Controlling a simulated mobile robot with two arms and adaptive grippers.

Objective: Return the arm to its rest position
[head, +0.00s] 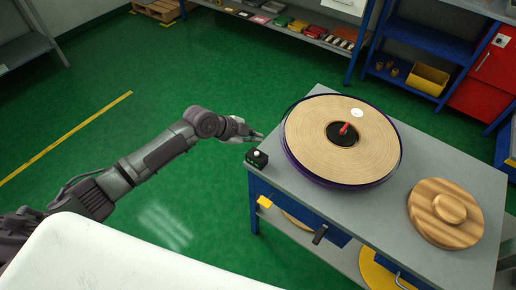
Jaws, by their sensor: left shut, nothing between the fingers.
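My left arm reaches in from the lower left over the green floor. My left gripper (254,136) is at its end, shut and empty, near the left corner of the grey workbench (345,208). It is just beyond a small black box with a pale button (257,157) and left of the large tape reel (330,165); I cannot tell if it touches the bench. The tape reel lies flat on the bench, with a black hub and a red piece (344,129) at its middle. My right gripper is out of view.
A round wooden disc with a knob (446,212) lies at the bench's right. Blue shelving (424,45) with a yellow bin (427,79) and a red cabinet (488,75) stand behind. A grey shelf (22,48) is at the upper left. Green floor left of the bench is clear.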

